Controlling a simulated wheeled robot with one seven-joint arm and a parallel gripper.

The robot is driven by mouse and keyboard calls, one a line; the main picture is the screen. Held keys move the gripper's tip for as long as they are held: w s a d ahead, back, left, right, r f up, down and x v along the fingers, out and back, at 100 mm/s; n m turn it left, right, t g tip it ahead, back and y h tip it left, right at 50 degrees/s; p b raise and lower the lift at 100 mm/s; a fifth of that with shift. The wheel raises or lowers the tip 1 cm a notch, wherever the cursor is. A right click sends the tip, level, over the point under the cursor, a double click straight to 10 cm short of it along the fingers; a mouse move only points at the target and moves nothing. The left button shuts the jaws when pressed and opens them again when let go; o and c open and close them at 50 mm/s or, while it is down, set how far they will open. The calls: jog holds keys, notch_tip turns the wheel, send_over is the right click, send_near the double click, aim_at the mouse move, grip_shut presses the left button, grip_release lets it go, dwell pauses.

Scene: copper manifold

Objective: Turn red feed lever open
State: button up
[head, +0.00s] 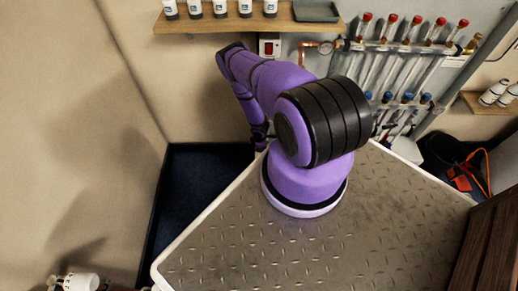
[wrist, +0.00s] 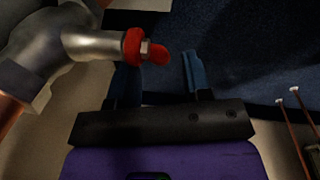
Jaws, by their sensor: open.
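The red feed lever (wrist: 149,47) shows in the wrist view as a short red handle with a metal nut, on the end of a grey metal valve body (wrist: 94,45). My gripper (wrist: 160,62) is open, with two blue fingers on a black palm. In the picture, the lever lies between the fingertips, nearer the left finger, which it and the valve partly overlap. I cannot tell whether it touches a finger. In the head view my purple arm covers the middle, and I cannot make out the lever or the fingers there.
A copper pipe (wrist: 12,112) joins the valve at left. Thin copper rods (wrist: 300,122) stand at right. A dark blue mat (head: 190,200) lies left of the metal-plate surface (head: 250,255).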

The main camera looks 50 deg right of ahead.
jog(key=shift+w+d+f, duration=0.1)
jog(key=shift+f, duration=0.7)
jog(key=shift+w+d+f, duration=0.1)
jog(key=shift+f, duration=0.7)
jog(key=shift+c, duration=0.2)
grip_shut()
